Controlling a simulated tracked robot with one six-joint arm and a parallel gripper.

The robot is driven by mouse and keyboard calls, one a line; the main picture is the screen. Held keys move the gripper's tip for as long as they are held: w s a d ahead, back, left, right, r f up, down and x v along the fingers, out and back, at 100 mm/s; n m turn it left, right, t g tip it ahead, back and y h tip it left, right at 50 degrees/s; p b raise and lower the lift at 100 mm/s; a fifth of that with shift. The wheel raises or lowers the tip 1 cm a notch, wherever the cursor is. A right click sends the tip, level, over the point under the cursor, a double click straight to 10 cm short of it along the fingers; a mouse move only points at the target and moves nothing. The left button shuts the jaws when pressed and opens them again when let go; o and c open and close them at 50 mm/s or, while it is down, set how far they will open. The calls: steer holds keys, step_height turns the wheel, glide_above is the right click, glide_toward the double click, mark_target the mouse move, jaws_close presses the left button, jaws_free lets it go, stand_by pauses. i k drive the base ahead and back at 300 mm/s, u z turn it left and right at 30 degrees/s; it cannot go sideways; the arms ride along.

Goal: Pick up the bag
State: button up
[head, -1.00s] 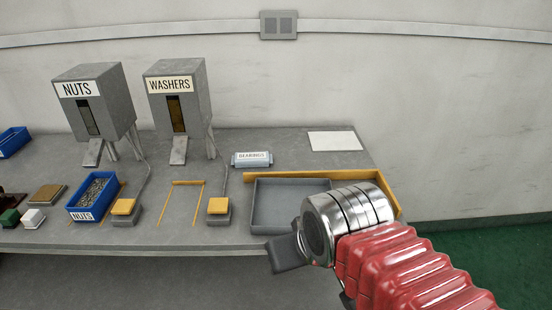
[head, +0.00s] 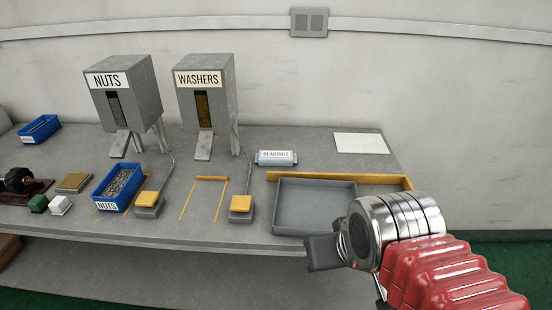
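No plain bag shows in the head view. A small pale-blue packet labelled BEARINGS (head: 276,158) lies on the bench behind the grey tray; I cannot tell whether it is the bag. My gripper (head: 322,251) is a dark shape at the lower right, in front of the grey tray and the bench's front edge. It is well apart from the packet. Its fingers are seen from the side, so whether they are open or shut is hidden.
A grey tray (head: 312,187) with a yellow strip behind it is partly covered by my arm. NUTS (head: 143,83) and WASHERS (head: 222,72) dispensers stand left of the packet. A nuts-filled blue bin (head: 106,202) sits below. The bench around a white sheet (head: 360,143) is clear.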

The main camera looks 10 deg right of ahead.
mark_target(264, 158)
steer(key=u, duration=0.05)
steer(key=i, duration=1)
steer(key=z, duration=0.05)
